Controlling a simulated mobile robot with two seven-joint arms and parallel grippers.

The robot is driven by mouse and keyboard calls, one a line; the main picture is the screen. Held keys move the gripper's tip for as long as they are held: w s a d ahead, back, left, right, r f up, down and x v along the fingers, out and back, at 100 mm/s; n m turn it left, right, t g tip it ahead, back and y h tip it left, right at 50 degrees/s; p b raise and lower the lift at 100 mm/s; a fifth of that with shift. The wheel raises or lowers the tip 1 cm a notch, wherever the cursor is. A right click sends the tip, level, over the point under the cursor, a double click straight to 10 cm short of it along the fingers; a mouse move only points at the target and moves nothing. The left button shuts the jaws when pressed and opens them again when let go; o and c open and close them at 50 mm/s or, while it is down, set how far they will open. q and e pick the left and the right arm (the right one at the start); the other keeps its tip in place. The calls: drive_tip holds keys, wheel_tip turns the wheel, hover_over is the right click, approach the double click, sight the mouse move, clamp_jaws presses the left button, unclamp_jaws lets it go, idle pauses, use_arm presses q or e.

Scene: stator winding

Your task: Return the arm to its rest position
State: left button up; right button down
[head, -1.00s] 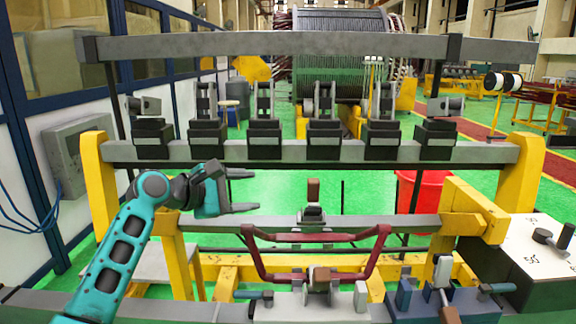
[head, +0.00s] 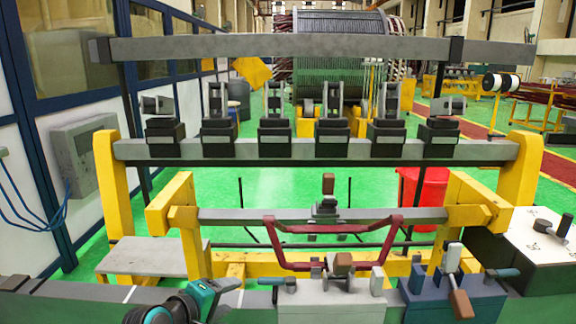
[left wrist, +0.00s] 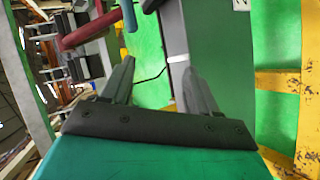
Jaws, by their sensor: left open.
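My left arm shows only in part at the bottom edge of the head view, with black joints and a teal gripper body (head: 203,298) low at the left, in front of the yellow frame. In the left wrist view my left gripper (left wrist: 158,80) has its two dark fingers spread apart, with nothing held between them. A grey bar lies beyond the fingers there, apart from them as far as I can tell. The rest of the left arm is cut off by the picture's edge. My right arm and gripper are not in view.
A dark red coil (head: 335,266) sits in the winding fixture in front of me. The yellow frame (head: 172,203) and the grey crossbar (head: 400,150) with black clamps stand behind it. A white-topped bench (head: 535,238) is at the right. Green floor shows between the frames.

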use_arm(q)
drive_tip(key=s+a+f+m+y, duration=0.2)
drive_tip(key=s+f+m, duration=0.4)
drive_tip(key=s, duration=0.7)
drive_tip(key=s+a+f+m+y, duration=0.2)
drive_tip(key=s+f+m, duration=0.4)
drive_tip(key=s, duration=0.7)
wheel_tip(320, 180, down, 2)
drive_tip(key=shift+s+a+f+m, duration=0.1)
drive_tip(key=shift+s+a+m, duration=0.15)
drive_tip(key=shift+m, duration=0.15)
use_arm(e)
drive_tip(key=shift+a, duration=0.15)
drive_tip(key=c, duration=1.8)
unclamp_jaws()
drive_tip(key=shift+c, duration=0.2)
